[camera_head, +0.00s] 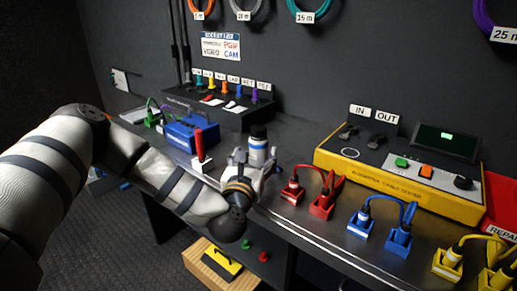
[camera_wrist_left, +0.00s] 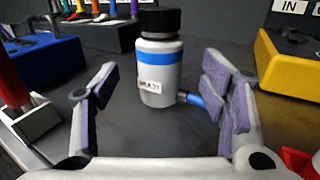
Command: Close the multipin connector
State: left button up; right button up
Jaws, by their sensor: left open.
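The multipin connector (camera_head: 258,148) is a grey upright cylinder with a black top, standing on the dark bench. In the left wrist view the connector (camera_wrist_left: 160,60) has a white label, partly readable as "MULTI". A short blue-banded stub (camera_wrist_left: 193,98) sticks out from its lower right side. My left gripper (camera_head: 252,160) is open and low over the bench just in front of the connector. In the left wrist view my left gripper (camera_wrist_left: 160,68) has its purple-padded fingers to either side of the connector, with visible gaps and nothing held. My right gripper is out of view.
A red lever on a white base (camera_head: 201,150) and a blue box (camera_head: 192,135) stand left of the gripper. A yellow cable tester (camera_head: 395,175) is at the right. Red (camera_head: 320,206), blue (camera_head: 398,240) and yellow (camera_head: 447,264) plug pairs line the bench's front edge.

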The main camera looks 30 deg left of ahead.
aim_at(257, 149)
pick_arm(q)
jog(key=x, duration=0.5)
jog(key=shift+w+a, duration=0.15)
jog(key=shift+w, duration=0.15)
grip_shut()
jog(key=shift+r, duration=0.15)
